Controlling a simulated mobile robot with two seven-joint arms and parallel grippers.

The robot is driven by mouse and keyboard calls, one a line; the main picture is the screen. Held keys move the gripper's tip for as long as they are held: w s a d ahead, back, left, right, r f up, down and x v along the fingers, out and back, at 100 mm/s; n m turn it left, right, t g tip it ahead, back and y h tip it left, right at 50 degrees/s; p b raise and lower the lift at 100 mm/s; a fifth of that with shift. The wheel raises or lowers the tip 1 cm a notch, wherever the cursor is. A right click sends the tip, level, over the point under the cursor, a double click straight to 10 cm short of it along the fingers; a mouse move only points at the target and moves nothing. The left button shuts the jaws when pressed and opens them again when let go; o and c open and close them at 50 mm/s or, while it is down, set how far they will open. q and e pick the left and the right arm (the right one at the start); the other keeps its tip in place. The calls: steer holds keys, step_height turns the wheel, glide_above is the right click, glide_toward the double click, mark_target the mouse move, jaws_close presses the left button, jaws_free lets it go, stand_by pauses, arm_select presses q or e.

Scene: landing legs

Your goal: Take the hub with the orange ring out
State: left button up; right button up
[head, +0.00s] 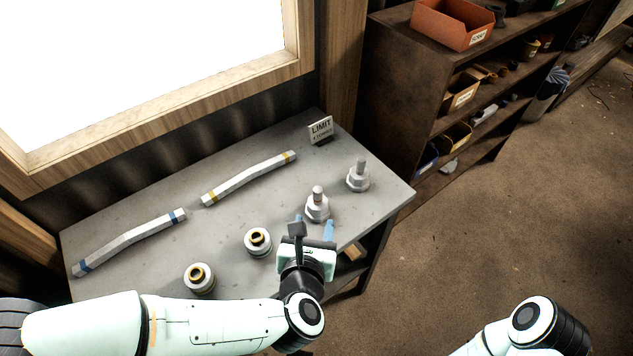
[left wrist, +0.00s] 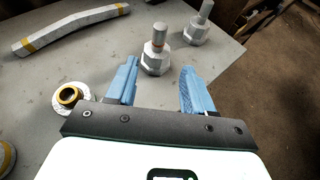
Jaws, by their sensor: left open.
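The hub with the orange ring (head: 317,208) is a pale grey nut-like base with an upright post. It stands on the grey table near the right front edge. The thin orange ring shows around its post in the left wrist view (left wrist: 155,58). My left gripper (head: 313,225) is open and empty, its blue fingers pointing at this hub from the near side. In the left wrist view (left wrist: 160,78) the hub stands just beyond the fingertips, roughly between them. A second similar hub (head: 358,176) stands behind it to the right. My right gripper is not in view.
Two white sockets with brass-coloured rims, one (head: 258,241) beside my left gripper and one (head: 199,279) further left, stand on the table (head: 225,225). Blue-banded (head: 130,243) and yellow-banded (head: 249,178) bars lie behind. A limit sign (head: 320,130) stands at the back. A shelf (head: 400,100) is at right.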

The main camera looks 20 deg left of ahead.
mark_target(317, 198)
arm_select(q)
steer(key=shift+n, duration=0.4)
steer(key=x, duration=0.9)
steer(key=r+b+x, duration=0.1)
steer(key=x, duration=0.3)
steer(key=shift+w+a, duration=0.25)
steer(key=shift+w, duration=0.1)
jaws_close()
